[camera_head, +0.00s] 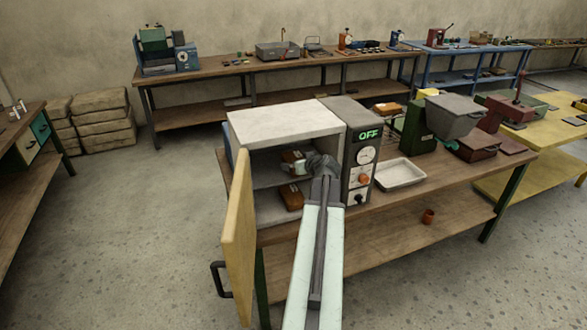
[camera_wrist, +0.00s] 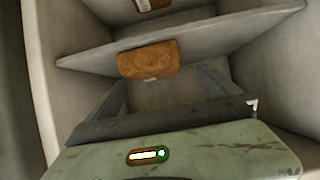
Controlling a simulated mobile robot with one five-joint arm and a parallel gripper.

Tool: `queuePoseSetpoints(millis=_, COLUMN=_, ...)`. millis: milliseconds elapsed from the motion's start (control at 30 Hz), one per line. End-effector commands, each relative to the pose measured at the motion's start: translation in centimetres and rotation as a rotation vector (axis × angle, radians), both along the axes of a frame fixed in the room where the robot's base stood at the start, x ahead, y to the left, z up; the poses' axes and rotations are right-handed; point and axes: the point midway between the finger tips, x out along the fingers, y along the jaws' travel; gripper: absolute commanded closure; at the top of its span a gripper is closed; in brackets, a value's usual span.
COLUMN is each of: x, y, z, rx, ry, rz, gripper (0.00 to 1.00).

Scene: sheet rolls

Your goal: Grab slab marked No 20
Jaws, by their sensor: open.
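Two brown slabs lie inside an open grey cabinet (camera_head: 284,120). The upper slab (camera_head: 293,156) is on the upper shelf and has a pale patch near it. The lower slab (camera_head: 290,197) lies on the level below. My gripper (camera_head: 320,163) is at the cabinet's opening, right of the upper slab. In the wrist view my gripper (camera_wrist: 163,78) is open and empty, with a brown slab (camera_wrist: 150,60) just beyond its fingertips. Another slab (camera_wrist: 152,4) with a pale label is cut off at the top edge. I cannot read a No 20 mark on any slab.
The cabinet's yellow door (camera_head: 239,235) stands open at the left. A control panel (camera_head: 363,165) reading OFF is at its right. A white tray (camera_head: 400,174) and a grey-hoppered machine (camera_head: 455,115) share the bench. A shelf (camera_wrist: 190,40) and side walls closely surround my gripper.

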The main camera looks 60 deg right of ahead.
Motion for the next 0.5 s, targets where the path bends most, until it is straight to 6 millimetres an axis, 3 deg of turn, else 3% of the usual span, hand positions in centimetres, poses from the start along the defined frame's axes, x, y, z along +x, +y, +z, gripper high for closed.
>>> queuePoseSetpoints(millis=67, x=0.7, y=-0.9, z=-0.9, rx=0.000, ry=0.001, rz=-0.002, gripper=0.00)
queuePoseSetpoints(millis=267, x=1.1, y=-1.6, z=-1.1, rx=-0.001, ry=0.003, rz=-0.004, gripper=0.00)
queuePoseSetpoints(millis=500, x=3.8, y=-4.0, z=-3.1, rx=-0.002, ry=0.002, rz=-0.003, gripper=0.00)
